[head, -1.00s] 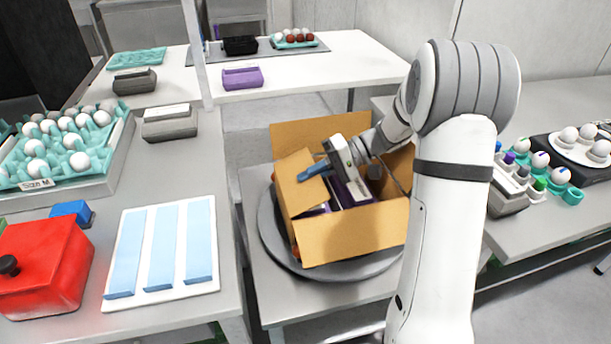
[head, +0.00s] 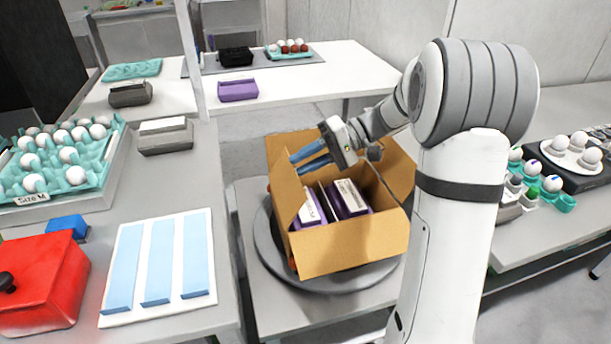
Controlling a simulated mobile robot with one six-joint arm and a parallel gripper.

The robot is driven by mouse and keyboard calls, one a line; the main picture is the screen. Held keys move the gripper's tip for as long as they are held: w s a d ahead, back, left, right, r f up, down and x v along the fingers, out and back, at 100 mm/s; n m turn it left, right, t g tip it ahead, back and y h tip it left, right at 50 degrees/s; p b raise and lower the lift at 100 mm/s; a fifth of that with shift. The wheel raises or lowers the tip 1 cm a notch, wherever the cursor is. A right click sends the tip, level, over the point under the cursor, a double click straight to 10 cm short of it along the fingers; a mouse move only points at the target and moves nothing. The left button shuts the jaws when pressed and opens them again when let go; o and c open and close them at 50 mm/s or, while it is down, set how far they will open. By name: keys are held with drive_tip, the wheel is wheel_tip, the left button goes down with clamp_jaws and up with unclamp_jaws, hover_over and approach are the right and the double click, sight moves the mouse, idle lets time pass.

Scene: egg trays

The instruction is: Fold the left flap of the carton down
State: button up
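The brown cardboard carton (head: 345,245) stands open on a round grey turntable. Its left flap (head: 287,194) stands up along the left side and leans slightly over the opening. Two purple cartons with white labels, a left one (head: 311,208) and a right one (head: 349,197), sit side by side inside. My gripper (head: 296,164) is above the back left of the carton, its two blue fingers apart and empty, pointing left. The fingers are near the top of the left flap; whether they touch it I cannot tell.
The carton's back flap (head: 290,143) and right flap (head: 398,170) stand up around the opening. The turntable (head: 335,280) rests on a grey table. The left table holds a white board with blue strips (head: 112,312), a red box (head: 45,285) and an egg tray (head: 95,165).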

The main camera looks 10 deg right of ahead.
sight(289, 178)
wheel_tip(289, 178, up, 2)
drive_tip(key=shift+r, duration=0.2)
drive_tip(key=shift+c, duration=0.2)
